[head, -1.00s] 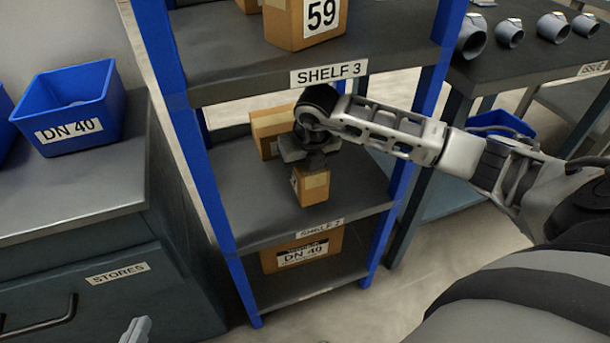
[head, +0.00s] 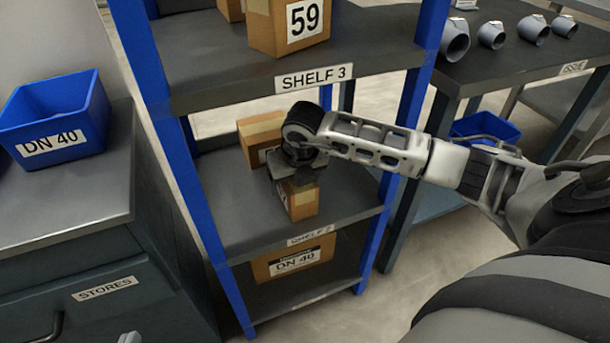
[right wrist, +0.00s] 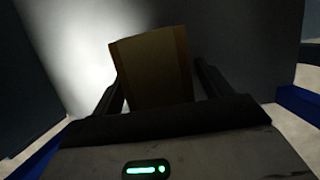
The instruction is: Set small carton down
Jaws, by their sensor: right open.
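The small brown carton (head: 302,204) stands on the shelf board labelled SHELF 2, near its front edge. My right gripper (head: 296,182) is at the carton's top, coming in from above and behind the front posts. In the right wrist view the carton (right wrist: 153,68) stands between the two dark fingers, which are spread to either side of it. The gripper hides part of the carton's top in the head view. Only a small grey tip of my left gripper (head: 130,338) shows at the bottom edge; its jaws cannot be made out.
A larger carton (head: 258,130) stands behind on the same shelf. The board labelled SHELF 3 (head: 220,75) is close above my arm, with a carton marked 59 (head: 285,28). Blue posts (head: 172,140) flank the opening. A DN 40 carton (head: 293,262) sits below.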

